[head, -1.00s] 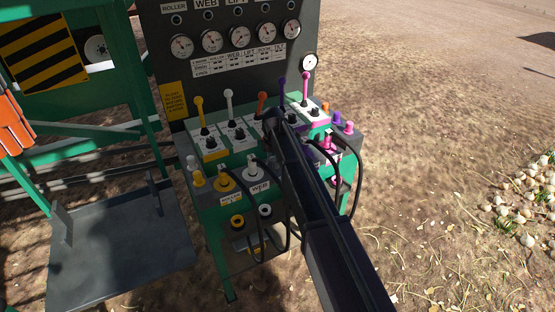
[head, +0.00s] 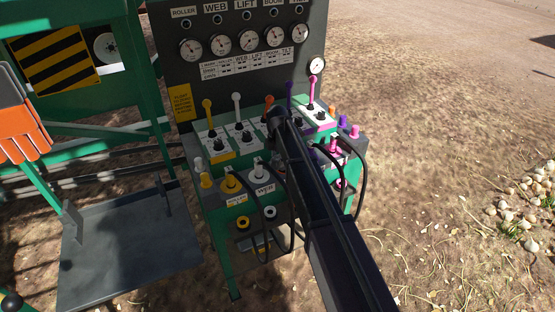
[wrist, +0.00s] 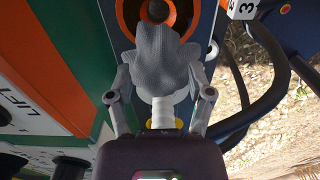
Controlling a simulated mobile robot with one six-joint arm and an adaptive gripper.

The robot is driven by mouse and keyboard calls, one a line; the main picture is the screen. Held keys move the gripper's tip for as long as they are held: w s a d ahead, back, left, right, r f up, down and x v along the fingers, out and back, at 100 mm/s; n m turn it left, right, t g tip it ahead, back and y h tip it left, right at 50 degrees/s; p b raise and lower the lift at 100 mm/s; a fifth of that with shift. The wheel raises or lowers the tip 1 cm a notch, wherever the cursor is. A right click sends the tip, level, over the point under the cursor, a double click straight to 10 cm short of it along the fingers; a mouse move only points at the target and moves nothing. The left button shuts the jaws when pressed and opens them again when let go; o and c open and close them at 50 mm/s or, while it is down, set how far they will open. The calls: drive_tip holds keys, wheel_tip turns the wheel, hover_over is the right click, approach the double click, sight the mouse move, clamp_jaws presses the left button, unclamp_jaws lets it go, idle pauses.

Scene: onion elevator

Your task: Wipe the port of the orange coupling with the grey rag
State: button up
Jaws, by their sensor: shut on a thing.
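In the wrist view, my gripper (wrist: 160,98) is shut on the grey rag (wrist: 162,60), which is bunched up between its fingers with a pale, ribbed neck below. The orange coupling (wrist: 182,14) is at the top of the wrist view, an orange ring around a dark port. The rag stands in front of the ring's lower part and hides it. I cannot tell whether the rag touches the port. In the head view, my arm covers the middle of the coupling panel, so the gripper, rag and orange coupling are hidden there.
A yellow coupling (head: 231,184) and a white coupling (head: 260,174) stand left of my arm. Pink couplings (head: 334,146) and dark hoses (head: 362,185) are close on the right. Coloured levers (head: 208,112) and gauges (head: 249,41) rise behind. Open dirt lies to the right.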

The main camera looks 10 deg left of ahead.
drive_tip(key=shift+r+p, duration=1.55)
drive_tip(key=shift+r, duration=0.3)
drive_tip(key=shift+r, duration=0.1)
drive_tip(key=shift+r+p, duration=1.4)
drive_tip(key=shift+p, duration=0.15)
drive_tip(key=shift+f, duration=0.15)
drive_tip(key=shift+d+f+b, duration=0.15)
drive_tip(key=shift+f+b, duration=0.2)
drive_tip(key=shift+b, duration=0.2)
drive_tip(key=shift+f, duration=0.1)
drive_tip(key=shift+f, duration=0.1)
